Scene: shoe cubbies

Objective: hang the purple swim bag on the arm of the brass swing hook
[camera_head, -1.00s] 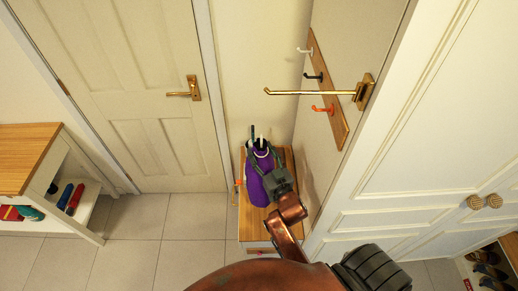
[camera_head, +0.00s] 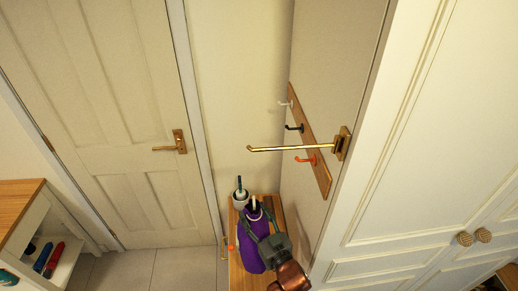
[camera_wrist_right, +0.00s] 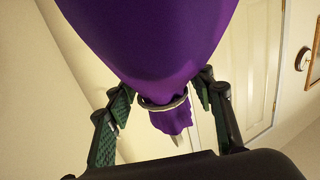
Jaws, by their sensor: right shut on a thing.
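The purple swim bag (camera_head: 250,240) is in the head view at lower centre, in front of the wooden bench top. My right gripper (camera_head: 264,222) is shut on it near its narrow neck. In the right wrist view the bag's purple body (camera_wrist_right: 150,35) fills the upper middle. Its gathered neck, with a pale ring, sits between the fingers of my right gripper (camera_wrist_right: 165,100). The brass swing hook's arm (camera_head: 285,148) sticks out leftward from its wall plate, above the bag in the picture and apart from it. I cannot tell whether the bag touches the bench. My left gripper is out of view.
A wooden rail (camera_head: 315,165) with a white, a black and an orange peg (camera_head: 306,159) is beside the hook. A white pot (camera_head: 240,197) with a brush stands on the bench (camera_head: 236,275). A white cabinet (camera_head: 440,130) is close at right. A door (camera_head: 95,110) is at left.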

